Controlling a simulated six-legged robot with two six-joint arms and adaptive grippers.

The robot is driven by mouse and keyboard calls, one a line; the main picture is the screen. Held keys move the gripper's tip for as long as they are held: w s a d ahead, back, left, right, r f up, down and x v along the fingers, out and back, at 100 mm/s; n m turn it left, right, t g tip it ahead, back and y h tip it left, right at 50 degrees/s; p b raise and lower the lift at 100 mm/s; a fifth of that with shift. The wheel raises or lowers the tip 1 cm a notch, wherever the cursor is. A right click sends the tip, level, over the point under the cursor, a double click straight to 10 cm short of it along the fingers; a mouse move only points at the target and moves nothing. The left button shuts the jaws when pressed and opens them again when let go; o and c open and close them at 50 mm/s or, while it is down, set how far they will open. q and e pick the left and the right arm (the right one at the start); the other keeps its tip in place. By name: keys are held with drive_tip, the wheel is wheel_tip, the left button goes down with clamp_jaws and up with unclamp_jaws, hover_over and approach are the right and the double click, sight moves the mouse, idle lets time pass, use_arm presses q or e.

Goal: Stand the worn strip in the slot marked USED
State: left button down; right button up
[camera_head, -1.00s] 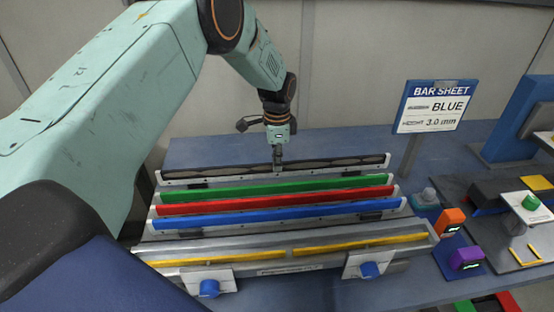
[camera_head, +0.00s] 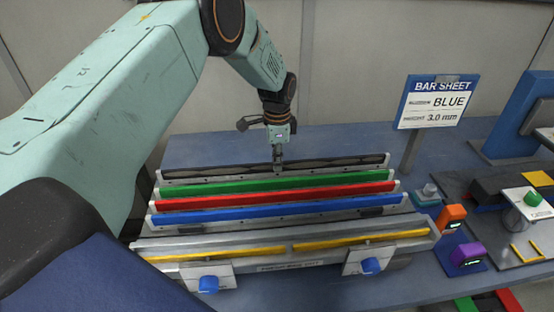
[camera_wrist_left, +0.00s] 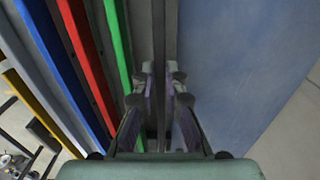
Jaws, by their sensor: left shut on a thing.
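A long dark strip (camera_head: 330,163), the likely worn strip, stands on edge in the rearmost grey rail of the rack (camera_head: 158,190). My left gripper (camera_head: 278,162) points down at its middle and is shut on it. In the left wrist view the strip (camera_wrist_left: 159,50) runs between the two fingers (camera_wrist_left: 164,95). In front of it stand a green strip (camera_head: 320,182), a red strip (camera_head: 320,195) and a blue strip (camera_head: 300,212), each in its own rail. I cannot read a USED mark on any slot. My right gripper is not in view.
A grey fixture with yellow strips (camera_head: 215,254) and blue knobs (camera_head: 371,265) lies in front. A BAR SHEET sign (camera_head: 432,103) reads BLUE, 3.0 mm. Orange (camera_head: 451,217) and purple (camera_head: 466,255) devices stand right. Table behind the rack is clear.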

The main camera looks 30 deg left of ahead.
use_arm(q)
drive_tip(key=shift+f+b, duration=0.8)
drive_tip(key=shift+f, duration=0.4)
drive_tip(key=c, duration=1.3)
unclamp_jaws()
drive_tip(key=shift+c, duration=0.2)
drive_tip(key=shift+s, duration=0.1)
wheel_tip(320, 180, up, 12)
drive_tip(key=shift+r, duration=0.1)
